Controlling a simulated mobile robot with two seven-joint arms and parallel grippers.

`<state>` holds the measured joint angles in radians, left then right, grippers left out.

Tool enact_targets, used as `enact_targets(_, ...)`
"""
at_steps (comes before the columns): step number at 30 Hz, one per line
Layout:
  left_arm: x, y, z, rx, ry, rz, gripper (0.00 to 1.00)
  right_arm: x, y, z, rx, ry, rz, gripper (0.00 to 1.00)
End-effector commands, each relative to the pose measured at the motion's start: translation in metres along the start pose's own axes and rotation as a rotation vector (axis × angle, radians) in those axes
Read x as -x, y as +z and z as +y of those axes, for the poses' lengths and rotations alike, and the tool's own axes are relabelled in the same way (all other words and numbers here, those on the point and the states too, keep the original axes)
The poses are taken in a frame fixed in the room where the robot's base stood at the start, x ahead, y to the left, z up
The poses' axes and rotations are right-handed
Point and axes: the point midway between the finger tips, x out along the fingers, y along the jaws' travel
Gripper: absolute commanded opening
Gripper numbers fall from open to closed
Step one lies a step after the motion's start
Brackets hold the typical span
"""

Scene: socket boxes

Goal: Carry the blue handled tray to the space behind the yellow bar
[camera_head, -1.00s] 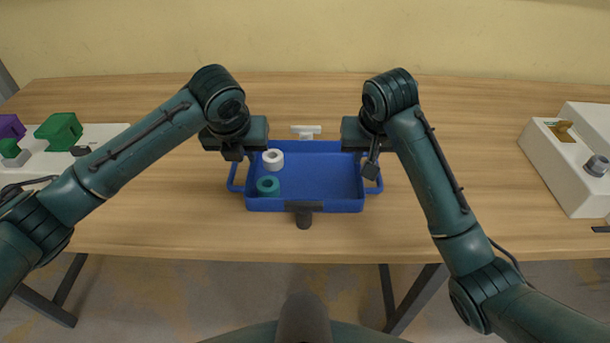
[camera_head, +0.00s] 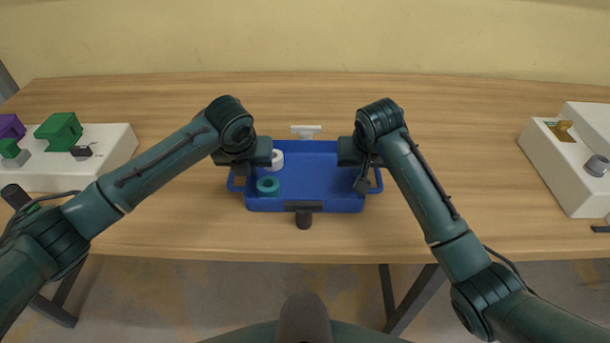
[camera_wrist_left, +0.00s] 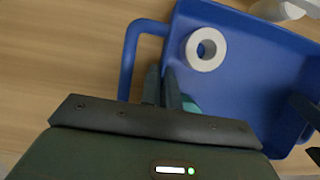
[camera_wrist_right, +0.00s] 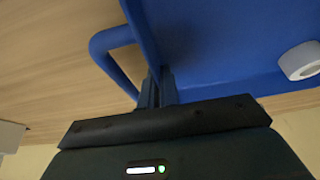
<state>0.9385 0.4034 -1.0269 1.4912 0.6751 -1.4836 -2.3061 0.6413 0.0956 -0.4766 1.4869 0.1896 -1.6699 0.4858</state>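The blue handled tray (camera_head: 318,180) lies on the table, with a handle loop at each end. It holds a white ring (camera_head: 278,160) and a teal ring (camera_head: 268,186). My left gripper (camera_wrist_left: 162,88) is over the tray's left end, its fingers close together by the wall and handle (camera_wrist_left: 129,60). My right gripper (camera_wrist_right: 156,86) is likewise at the right end, near the wall and handle (camera_wrist_right: 100,50). The fingertips' contact and exact opening are unclear. I cannot make out a yellow bar for certain.
A white piece (camera_head: 306,130) stands just behind the tray, and a dark block (camera_head: 303,207) is at its front edge. White socket boxes stand at the left (camera_head: 115,150) and right (camera_head: 575,180). The table (camera_head: 440,110) behind the tray is mostly bare.

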Motion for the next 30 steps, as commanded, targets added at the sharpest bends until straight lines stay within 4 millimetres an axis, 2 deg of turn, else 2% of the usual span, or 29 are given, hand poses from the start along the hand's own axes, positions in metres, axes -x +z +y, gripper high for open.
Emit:
enact_targets(20, 0.002, 0.002, 0.001, 0.001, 0.000, -0.003, 0.00, 0.002, -0.002, 0.000, -0.001, 0.000, 0.003, 0.00)
enact_targets(30, 0.023, 0.010, 0.001, 0.001, 0.001, -0.003, 0.00, 0.022, -0.010, 0.000, -0.001, 0.000, 0.003, 0.00)
